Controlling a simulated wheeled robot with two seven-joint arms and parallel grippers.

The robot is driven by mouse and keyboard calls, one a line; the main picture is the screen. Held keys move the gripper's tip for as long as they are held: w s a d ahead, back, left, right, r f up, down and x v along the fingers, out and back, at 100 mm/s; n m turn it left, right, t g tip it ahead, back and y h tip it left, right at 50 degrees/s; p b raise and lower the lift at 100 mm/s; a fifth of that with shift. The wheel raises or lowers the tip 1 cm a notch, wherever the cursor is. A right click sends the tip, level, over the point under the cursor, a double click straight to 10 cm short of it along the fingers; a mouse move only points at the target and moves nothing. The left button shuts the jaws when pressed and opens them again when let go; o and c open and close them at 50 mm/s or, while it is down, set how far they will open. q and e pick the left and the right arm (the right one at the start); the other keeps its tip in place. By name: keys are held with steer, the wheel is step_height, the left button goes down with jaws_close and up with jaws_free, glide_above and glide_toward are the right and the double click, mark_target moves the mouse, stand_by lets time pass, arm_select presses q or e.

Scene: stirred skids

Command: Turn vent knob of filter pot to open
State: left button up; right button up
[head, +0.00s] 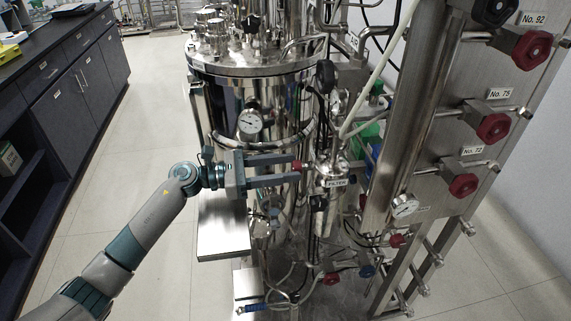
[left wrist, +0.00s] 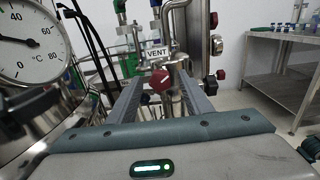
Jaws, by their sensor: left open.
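The filter pot (head: 328,168) is a small shiny steel vessel with a "FILTER" label, standing right of the big tank in the head view. The red vent knob (left wrist: 161,79) shows in the left wrist view below a "VENT" label (left wrist: 157,53); its white mark looks tilted. A small red knob (head: 297,166) also shows at the fingertips in the head view. My left gripper (head: 300,169) is open, its two long fingers reaching right toward the pot. In the left wrist view the knob appears between the finger ends; I cannot tell whether they touch it.
A large steel tank (head: 225,90) with a dial gauge (head: 250,122) stands just behind my left gripper. A panel with several red valve knobs (head: 493,127) stands at the right. Hoses and pipes crowd the pot. Free floor (head: 130,170) lies left, beside dark cabinets (head: 70,80).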

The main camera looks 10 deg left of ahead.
arm_select(q)
steer(key=shift+d, duration=0.2)
steer(key=c, duration=1.1)
steer(key=shift+w, duration=0.1)
